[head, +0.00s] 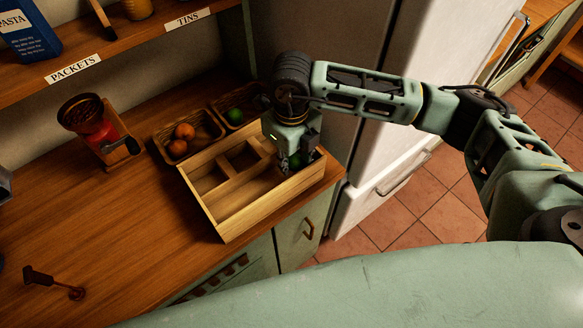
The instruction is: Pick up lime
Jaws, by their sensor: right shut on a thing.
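My right gripper (298,165) points down over the right end of the wooden divided box (225,229). It is shut on a green lime (294,161), which is partly hidden by the fingers. Whether the lime touches the box floor I cannot tell. A second green round fruit (235,115), which looks like a lime, lies in the back right wicker basket (222,98). My left gripper is not in view.
A wicker basket (204,139) with orange fruits (184,131) stands behind the box. A red grinder (100,131) stands left on the wooden counter (95,225). Shelves run above; the fridge (388,100) is at right. The counter's middle left is clear.

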